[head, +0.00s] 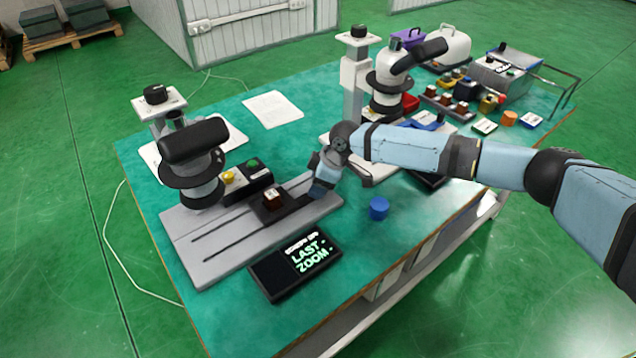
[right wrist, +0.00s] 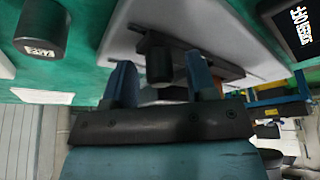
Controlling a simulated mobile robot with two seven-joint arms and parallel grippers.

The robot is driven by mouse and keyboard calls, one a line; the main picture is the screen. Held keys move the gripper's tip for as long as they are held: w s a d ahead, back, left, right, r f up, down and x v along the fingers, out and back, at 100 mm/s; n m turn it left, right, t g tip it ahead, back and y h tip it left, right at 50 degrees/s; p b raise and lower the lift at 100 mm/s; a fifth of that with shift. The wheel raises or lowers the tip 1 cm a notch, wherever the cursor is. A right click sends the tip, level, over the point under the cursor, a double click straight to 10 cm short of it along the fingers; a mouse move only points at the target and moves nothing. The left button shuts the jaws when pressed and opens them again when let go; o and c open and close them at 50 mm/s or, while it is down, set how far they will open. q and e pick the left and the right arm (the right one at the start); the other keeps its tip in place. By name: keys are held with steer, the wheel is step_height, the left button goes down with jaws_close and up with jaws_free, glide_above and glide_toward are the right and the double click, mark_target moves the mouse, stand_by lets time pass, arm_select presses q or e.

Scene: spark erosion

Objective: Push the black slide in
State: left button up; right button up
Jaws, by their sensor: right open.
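The black slide (head: 292,206) lies across the grey grooved base plate (head: 222,250) and carries a small brown block (head: 272,199). My right gripper (head: 313,190) is at the right end of the slide. In the right wrist view the slide's dark bar (right wrist: 218,66) lies beyond the blue fingers of my open right gripper (right wrist: 160,72). A black knob (right wrist: 157,63) shows between the fingers, with gaps on both sides. Whether the gripper touches the knob or slide cannot be told. My left gripper is not in view.
A microscope (head: 192,165) stands over the left of the plate. A box with yellow and green buttons (head: 246,178) is behind the slide. A black display (head: 295,267) and a blue round piece (head: 378,208) are in front. A second microscope (head: 388,95) stands farther back.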

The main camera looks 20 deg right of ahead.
mark_target(263, 218)
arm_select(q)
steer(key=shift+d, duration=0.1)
